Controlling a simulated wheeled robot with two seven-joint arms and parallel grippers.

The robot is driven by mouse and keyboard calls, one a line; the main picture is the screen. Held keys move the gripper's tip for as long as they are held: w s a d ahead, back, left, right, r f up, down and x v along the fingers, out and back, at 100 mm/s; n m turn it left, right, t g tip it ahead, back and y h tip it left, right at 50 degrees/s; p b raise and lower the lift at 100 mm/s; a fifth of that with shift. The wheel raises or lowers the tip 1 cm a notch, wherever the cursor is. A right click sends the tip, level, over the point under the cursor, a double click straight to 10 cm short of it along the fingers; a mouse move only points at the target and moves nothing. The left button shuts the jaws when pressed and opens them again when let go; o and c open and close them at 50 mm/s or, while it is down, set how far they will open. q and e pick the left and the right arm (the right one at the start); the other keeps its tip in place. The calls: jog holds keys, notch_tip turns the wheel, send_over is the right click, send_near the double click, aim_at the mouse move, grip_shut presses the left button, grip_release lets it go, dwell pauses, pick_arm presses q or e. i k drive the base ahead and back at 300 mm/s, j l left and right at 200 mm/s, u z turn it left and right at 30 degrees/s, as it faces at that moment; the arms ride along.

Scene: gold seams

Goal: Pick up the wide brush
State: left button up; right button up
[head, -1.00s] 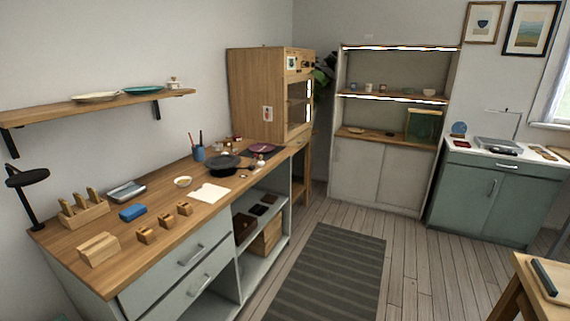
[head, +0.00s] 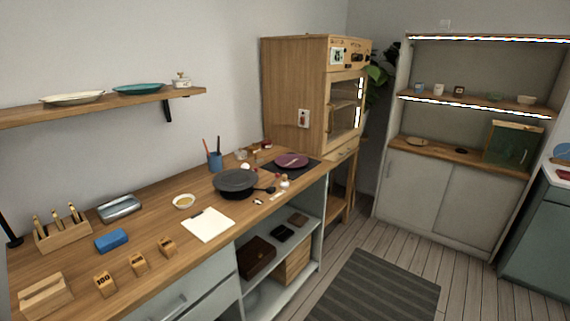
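I cannot make out for certain which item is the wide brush. A blue cup (head: 216,163) on the wooden counter (head: 150,222) holds thin upright sticks, one reddish and one dark, that may be brushes. A wooden rack (head: 63,235) at the left of the counter holds several upright tools with pale handles; their lower ends are hidden. A small pale item (head: 278,196) lies near the counter's front edge, too small to identify. Neither of my grippers is in view.
The counter also carries a dark lidded pan (head: 236,182), a small bowl (head: 184,201), white paper (head: 208,224), a blue block (head: 112,240), a metal tin (head: 119,208) and numbered wooden blocks (head: 138,263). A wooden cabinet (head: 294,95) stands at the counter's far end. Floor beside the rug (head: 372,290) is clear.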

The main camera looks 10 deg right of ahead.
aim_at(258, 156)
jog(key=u, duration=0.7)
jog(key=i+l+u, duration=0.2)
jog(key=l+u, duration=0.2)
jog(key=i+l+u, duration=0.1)
jog(key=l+u, duration=0.35)
jog(key=l, duration=0.15)
jog(key=l+u, duration=0.4)
jog(key=l, duration=0.15)
